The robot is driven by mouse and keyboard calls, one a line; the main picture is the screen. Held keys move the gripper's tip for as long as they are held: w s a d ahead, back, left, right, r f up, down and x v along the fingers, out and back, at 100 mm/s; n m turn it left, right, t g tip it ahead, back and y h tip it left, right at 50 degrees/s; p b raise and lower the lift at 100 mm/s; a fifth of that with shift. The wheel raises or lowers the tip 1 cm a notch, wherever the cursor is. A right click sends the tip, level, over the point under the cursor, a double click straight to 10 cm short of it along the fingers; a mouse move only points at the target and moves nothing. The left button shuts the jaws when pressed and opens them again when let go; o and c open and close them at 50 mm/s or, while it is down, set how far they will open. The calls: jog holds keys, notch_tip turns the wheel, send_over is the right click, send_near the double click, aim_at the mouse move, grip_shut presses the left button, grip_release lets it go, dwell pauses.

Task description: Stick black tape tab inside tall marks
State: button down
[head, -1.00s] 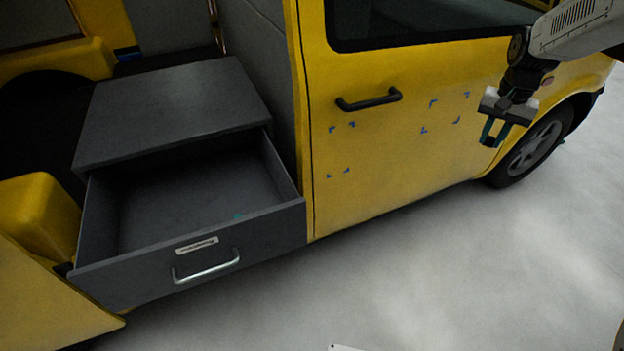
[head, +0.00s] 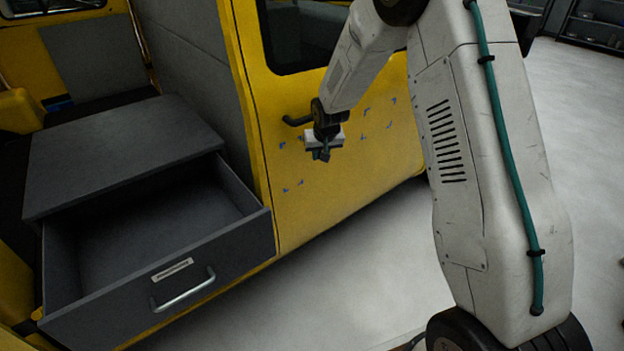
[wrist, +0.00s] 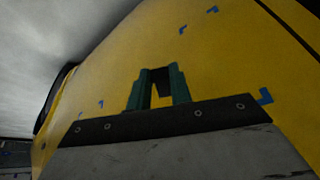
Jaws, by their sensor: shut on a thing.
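My gripper (head: 323,156) is in front of the yellow van door (head: 310,210), just right of the tall set of blue corner marks (head: 286,190). The wider set of blue marks (head: 362,139) is to its right. In the wrist view, the teal fingers (wrist: 158,88) are shut on a small dark piece, apparently the black tape tab (wrist: 160,75), at their tips. Blue marks show on the door around the fingers, one at the right (wrist: 265,96) and others at upper right and lower left. I cannot tell whether the tab touches the door.
A black door handle (head: 297,121) is just above and left of the gripper. A grey drawer (head: 235,240) stands open at the left under a dark cabinet top (head: 120,150). My arm covers the right of the head view. Pale floor is clear below the door.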

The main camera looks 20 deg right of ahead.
jog(key=f+t, duration=0.2)
jog(key=w+f+n+t, duration=0.1)
jog(key=f, duration=0.1)
jog(key=shift+w+d+t+y, duration=0.1)
jog(key=shift+w+t+y, duration=0.1)
jog(key=shift+t+y, duration=0.2)
jog(key=f+n+t, duration=0.1)
jog(key=t, duration=0.1)
jog(key=n+t+y, duration=0.3)
jog(key=t+y, duration=0.2)
jog(key=t, duration=0.2)
send_near(292, 160)
jog(key=shift+r+x, duration=0.15)
jog(key=shift+x, duration=1.1)
jog(key=shift+r+x, duration=0.15)
jog(key=shift+x, duration=1.15)
jog(key=shift+f, duration=0.15)
jog(key=shift+w, duration=0.75)
